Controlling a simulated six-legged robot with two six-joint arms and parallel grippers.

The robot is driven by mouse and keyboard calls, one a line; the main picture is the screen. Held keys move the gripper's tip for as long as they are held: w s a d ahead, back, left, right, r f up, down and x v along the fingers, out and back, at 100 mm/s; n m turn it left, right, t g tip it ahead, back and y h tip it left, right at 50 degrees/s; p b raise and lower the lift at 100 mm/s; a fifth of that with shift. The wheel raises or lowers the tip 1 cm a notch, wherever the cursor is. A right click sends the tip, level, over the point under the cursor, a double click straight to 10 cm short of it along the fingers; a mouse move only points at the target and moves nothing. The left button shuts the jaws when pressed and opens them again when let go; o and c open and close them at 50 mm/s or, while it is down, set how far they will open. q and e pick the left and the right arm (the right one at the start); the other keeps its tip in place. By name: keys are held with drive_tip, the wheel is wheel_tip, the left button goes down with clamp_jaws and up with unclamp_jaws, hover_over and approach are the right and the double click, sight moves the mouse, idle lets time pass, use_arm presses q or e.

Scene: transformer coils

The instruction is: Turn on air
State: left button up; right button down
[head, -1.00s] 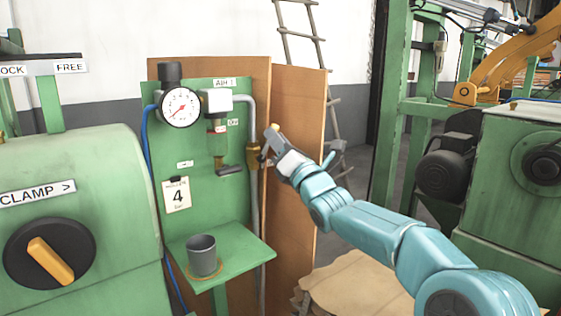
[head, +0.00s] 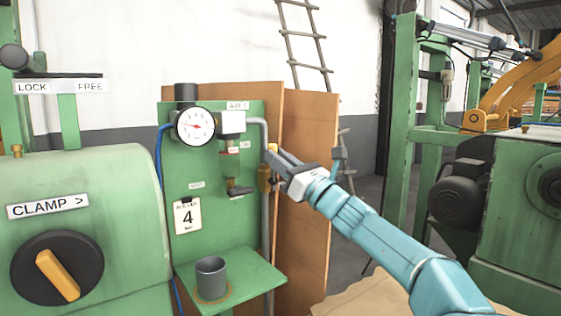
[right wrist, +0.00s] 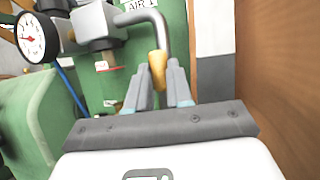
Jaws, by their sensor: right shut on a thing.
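The air panel (head: 215,165) is a green board with a round pressure gauge (head: 195,126), a white block and a grey pipe (head: 265,215). A brass valve (head: 264,178) sits on the pipe. Its yellow lever (head: 272,148) points up, roughly in line with the pipe. My right gripper (head: 274,157) is shut on the lever. In the right wrist view, the yellow lever (right wrist: 157,70) stands between the two fingers (right wrist: 160,90), below the pipe bend. The gauge needle points left and slightly up. My left gripper is out of view.
A grey cup (head: 211,277) stands on the green shelf (head: 250,275) below the panel. A brown board (head: 308,190) stands behind and right of the pipe. A green machine with a black clamp knob (head: 57,267) is at the left.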

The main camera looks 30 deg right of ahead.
idle(0.3)
drive_tip(key=c, duration=1)
unclamp_jaws()
drive_tip(key=shift+a, duration=0.1)
drive_tip(key=b+v, duration=0.5)
drive_tip(key=v, duration=1.1)
drive_tip(key=shift+s, duration=0.15)
drive_tip(key=shift+s, duration=0.1)
